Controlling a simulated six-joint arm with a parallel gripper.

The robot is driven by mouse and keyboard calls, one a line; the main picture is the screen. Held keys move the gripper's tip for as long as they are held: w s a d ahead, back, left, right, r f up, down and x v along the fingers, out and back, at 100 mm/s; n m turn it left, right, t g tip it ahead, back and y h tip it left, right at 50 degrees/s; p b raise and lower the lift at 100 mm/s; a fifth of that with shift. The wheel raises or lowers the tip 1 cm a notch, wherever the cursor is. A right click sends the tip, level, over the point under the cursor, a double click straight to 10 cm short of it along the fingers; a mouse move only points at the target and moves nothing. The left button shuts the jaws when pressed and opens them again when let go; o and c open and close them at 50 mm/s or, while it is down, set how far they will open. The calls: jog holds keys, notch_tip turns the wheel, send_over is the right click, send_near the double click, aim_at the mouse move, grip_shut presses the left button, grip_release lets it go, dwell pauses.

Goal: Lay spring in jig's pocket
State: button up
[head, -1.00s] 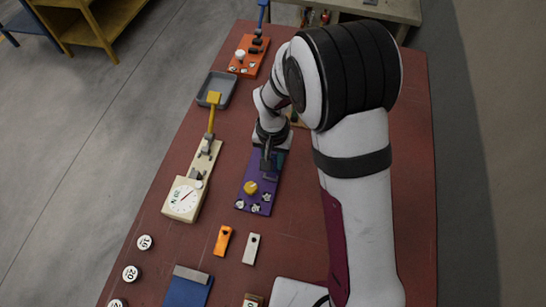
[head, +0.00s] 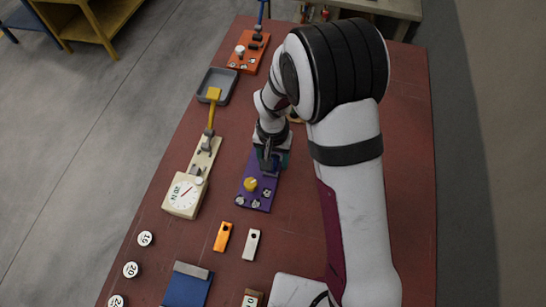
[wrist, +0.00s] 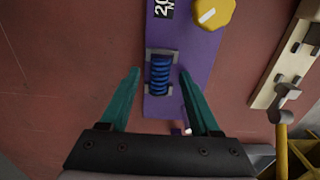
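The purple jig (head: 262,193) lies on the table in the head view, with a yellow knob (head: 250,184) near its front end. It also shows in the wrist view (wrist: 194,55). A dark blue coiled spring (wrist: 159,75) lies between grey end pieces of the pocket (wrist: 161,54) on the jig, lengthwise along it. My gripper (wrist: 158,73) is open, its teal fingers apart on either side of the spring with visible gaps. Nothing is seen held. In the head view my gripper (head: 270,165) is over the far part of the jig and hides the spring.
A beige gauge board (head: 183,197) with a yellow lever stands left of the jig, near a grey tray (head: 216,88). An orange board (head: 248,53) is farther back. Orange (head: 222,237) and white (head: 251,245) tags and a blue block (head: 188,286) lie in front.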

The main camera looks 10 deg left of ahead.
notch_tip(320, 180, up, 16)
dwell(0.4)
jog(key=shift+f, duration=0.1)
jog(key=s+d+r+m+y, duration=0.1)
jog(key=s+d+r+m, duration=0.1)
jog(key=s+d, duration=0.6)
jog(key=s+d+r+m, duration=0.2)
jog(key=s+d, duration=0.5)
jog(key=s, duration=0.4)
jog(key=shift+s+d+m+y, duration=0.25)
jog(key=shift+d+m+y, duration=0.15)
jog(key=shift+m, duration=0.4)
